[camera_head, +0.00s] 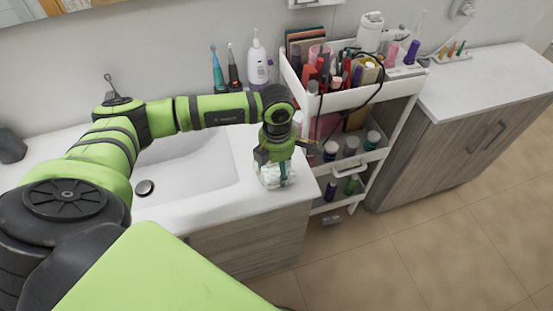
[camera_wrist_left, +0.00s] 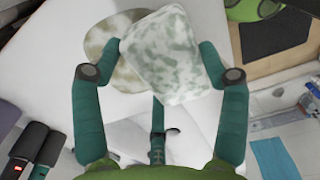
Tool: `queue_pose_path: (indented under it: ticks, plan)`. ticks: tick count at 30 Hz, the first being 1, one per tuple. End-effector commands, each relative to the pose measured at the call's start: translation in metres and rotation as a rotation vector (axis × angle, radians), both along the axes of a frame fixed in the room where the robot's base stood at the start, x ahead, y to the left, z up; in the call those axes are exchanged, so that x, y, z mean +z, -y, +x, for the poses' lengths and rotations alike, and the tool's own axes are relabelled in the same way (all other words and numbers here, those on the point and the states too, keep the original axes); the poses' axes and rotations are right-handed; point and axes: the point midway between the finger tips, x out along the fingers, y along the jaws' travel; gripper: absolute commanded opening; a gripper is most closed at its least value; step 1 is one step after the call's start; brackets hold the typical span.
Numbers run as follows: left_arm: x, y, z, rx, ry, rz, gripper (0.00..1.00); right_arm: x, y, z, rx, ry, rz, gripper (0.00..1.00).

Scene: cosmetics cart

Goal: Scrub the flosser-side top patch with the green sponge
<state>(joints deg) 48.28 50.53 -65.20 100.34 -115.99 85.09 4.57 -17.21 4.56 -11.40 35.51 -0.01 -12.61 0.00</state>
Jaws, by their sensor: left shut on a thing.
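My left gripper (camera_head: 273,157) is shut on the sponge (camera_head: 275,175), low at the right end of the sink counter. In the left wrist view the sponge (camera_wrist_left: 172,62) is pale with mottled green marks, held between the two teal fingers (camera_wrist_left: 160,68). A brownish-green stained patch (camera_wrist_left: 103,65) shows on the white surface beside and partly behind the sponge. The sponge covers part of the patch; I cannot tell whether it touches it. A white bottle-like device with purple (camera_head: 257,63), perhaps the flosser, stands at the back of the counter. My right gripper is not in view.
Two electric toothbrushes (camera_head: 217,70) stand by the wall. The sink basin (camera_head: 190,165) lies left of my gripper. A white cart (camera_head: 345,97) loaded with cosmetics stands close on the right. A second white counter (camera_head: 490,80) is farther right. Floor is open in front.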

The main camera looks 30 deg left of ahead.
Motion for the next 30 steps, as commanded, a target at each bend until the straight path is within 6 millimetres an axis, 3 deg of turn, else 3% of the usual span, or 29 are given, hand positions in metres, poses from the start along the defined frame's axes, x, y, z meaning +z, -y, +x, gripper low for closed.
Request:
queue_pose_path:
  ticks: [30]
  plan:
    - [-0.0079, -0.0001, 0.0004, 0.000, 0.000, 0.000, 0.48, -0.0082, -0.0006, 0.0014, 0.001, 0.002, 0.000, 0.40]
